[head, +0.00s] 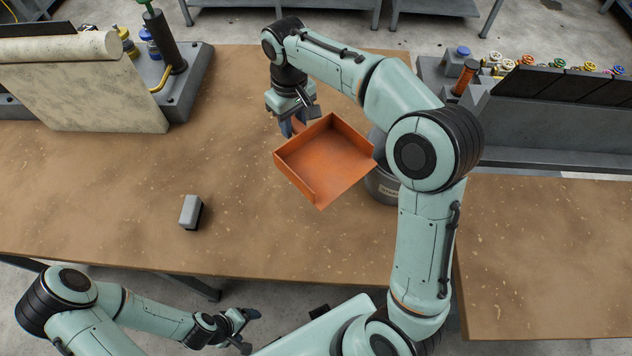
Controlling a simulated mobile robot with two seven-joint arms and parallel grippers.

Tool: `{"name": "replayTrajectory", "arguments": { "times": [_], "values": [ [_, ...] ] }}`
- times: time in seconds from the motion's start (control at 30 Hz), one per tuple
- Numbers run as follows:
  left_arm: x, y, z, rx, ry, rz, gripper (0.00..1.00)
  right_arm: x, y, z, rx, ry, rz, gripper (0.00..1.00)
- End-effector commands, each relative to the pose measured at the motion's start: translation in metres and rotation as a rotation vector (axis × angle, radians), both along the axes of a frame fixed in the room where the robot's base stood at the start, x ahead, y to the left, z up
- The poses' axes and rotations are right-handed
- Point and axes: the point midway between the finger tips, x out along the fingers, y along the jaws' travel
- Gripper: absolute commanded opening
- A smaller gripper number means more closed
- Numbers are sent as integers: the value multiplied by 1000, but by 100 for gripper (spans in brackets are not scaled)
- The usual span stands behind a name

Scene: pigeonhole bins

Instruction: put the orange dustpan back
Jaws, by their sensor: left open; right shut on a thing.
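The orange dustpan (330,163) is in the middle of the head view, above the brown table, with its open pan facing up toward the camera. My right gripper (296,124) is at the dustpan's upper left corner and is shut on its handle end, which the gripper mostly hides. My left gripper (250,327) is open and empty, low in the view, in front of the table's near edge and well apart from the dustpan.
A grey bin (382,185) stands behind my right arm, partly hidden by the dustpan and arm. A small grey-white block (191,212) lies on the table (110,200) at left. Grey racks stand at the back left (190,90) and back right (545,155). The front middle is clear.

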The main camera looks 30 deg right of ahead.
Motion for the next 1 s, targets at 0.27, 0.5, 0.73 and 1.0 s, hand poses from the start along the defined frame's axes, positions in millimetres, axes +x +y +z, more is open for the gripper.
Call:
{"name": "replayTrajectory", "arguments": {
  "times": [0.27,0.5,0.73,1.0],
  "values": [
    [-17,0,-18,0,20,1,80,-3,0,-75,-1,11,0,0],
    [-23,0,-26,0,27,0,80,-2,0,-132,-1,7,1,0],
    [-24,0,-27,0,27,0,80,-1,0,-152,-1,3,-1,0],
    [-26,0,-30,0,30,0,80,-1,0,-188,0,6,-1,0]
  ]
}}
